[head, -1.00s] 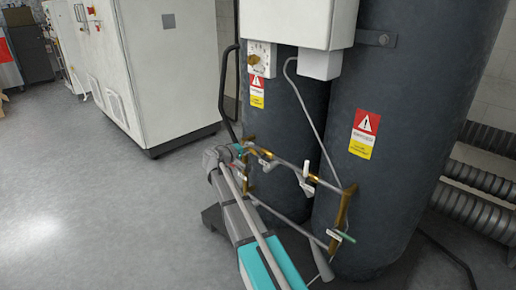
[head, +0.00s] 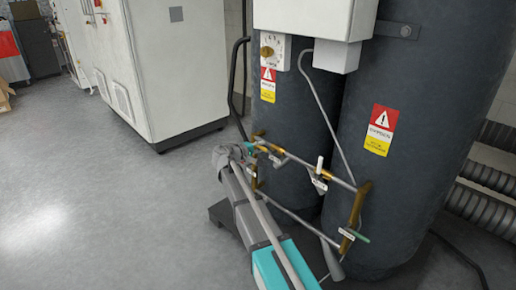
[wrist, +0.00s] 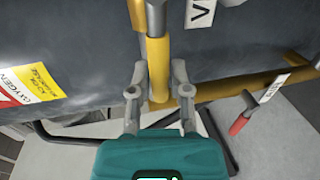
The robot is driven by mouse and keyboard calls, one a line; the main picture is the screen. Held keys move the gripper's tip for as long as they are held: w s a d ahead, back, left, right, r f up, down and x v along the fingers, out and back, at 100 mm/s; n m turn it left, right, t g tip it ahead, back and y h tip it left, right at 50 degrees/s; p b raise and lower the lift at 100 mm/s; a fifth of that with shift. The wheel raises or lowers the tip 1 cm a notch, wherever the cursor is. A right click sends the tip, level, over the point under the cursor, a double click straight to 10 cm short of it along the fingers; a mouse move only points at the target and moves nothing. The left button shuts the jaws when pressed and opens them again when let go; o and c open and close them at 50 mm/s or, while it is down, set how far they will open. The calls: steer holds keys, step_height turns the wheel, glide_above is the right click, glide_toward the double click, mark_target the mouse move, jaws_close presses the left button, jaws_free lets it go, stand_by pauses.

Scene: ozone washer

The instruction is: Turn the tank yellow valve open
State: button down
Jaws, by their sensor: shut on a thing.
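The tank's yellow valve handle (wrist: 158,70) stands between the two grey fingers of my gripper (wrist: 158,84) in the wrist view. My gripper is shut on the handle, with a finger on each side of it. In the head view, my gripper (head: 250,150) is at the left end of the pipework on the dark tanks (head: 295,120). The handle is small there and largely hidden by my gripper and arm.
A white-handled valve (head: 319,166) and a green-handled valve (head: 358,236) sit farther right on the pipework. A red-handled valve (wrist: 240,120) is right of my gripper in the wrist view. A white cabinet (head: 175,60) stands behind left. The floor at left is clear.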

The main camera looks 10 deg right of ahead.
steer(key=shift+s+d, duration=0.1)
steer(key=c, duration=0.6)
jaws_free()
steer(key=shift+o, duration=0.2)
steer(key=shift+a, duration=0.2)
steer(key=shift+w, duration=0.2)
